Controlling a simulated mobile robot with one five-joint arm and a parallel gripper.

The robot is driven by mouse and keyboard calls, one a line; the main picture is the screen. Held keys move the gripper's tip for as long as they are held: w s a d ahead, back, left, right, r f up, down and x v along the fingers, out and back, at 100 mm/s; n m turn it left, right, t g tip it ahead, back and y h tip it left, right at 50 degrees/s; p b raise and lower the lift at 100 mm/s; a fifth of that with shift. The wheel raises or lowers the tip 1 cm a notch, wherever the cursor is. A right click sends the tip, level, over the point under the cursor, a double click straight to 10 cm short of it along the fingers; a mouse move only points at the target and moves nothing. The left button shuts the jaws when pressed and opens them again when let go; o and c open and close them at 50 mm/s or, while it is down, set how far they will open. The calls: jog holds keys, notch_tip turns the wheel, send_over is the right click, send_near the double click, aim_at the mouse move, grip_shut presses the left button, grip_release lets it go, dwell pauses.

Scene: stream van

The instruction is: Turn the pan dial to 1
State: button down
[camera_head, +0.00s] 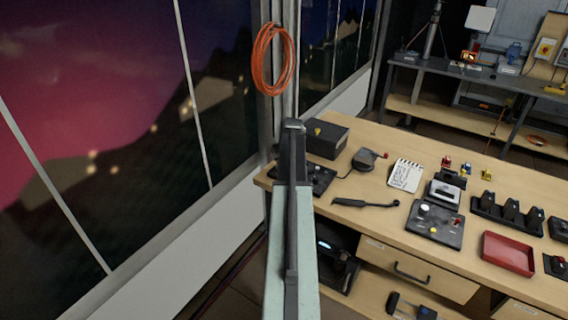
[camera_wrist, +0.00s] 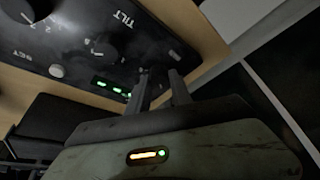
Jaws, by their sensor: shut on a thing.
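The dark control panel (camera_wrist: 75,30) fills the upper left of the wrist view. In the head view the panel (camera_head: 322,178) lies at the bench's left end, partly behind my arm. A dial (camera_wrist: 103,45) sits beside the word TILT. Another dial (camera_wrist: 28,10), with numbers around it, is cut off at the upper left corner. My gripper (camera_wrist: 158,76) reaches the panel's right part and is shut on a dark part there, mostly hidden by the fingers. I cannot read a PAN label or the held part's pointer.
In the head view, a black box (camera_head: 327,138), a black handle-like tool (camera_head: 365,203) and a red tray (camera_head: 508,253) are on the bench. A window wall stands left of my arm.

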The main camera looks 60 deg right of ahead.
jog(key=shift+s+n+y, duration=0.1)
jog(key=shift+n+y, duration=0.4)
jog(key=shift+n, duration=1)
jog(key=c, duration=1.2)
grip_release()
jog(key=shift+o, duration=0.2)
jog(key=p+v, duration=0.7)
jog(key=v, duration=0.1)
jog(key=shift+s+t, duration=0.15)
jog(key=shift+t, duration=0.15)
jog(key=shift+d+f, duration=0.1)
jog(key=shift+f, duration=0.05)
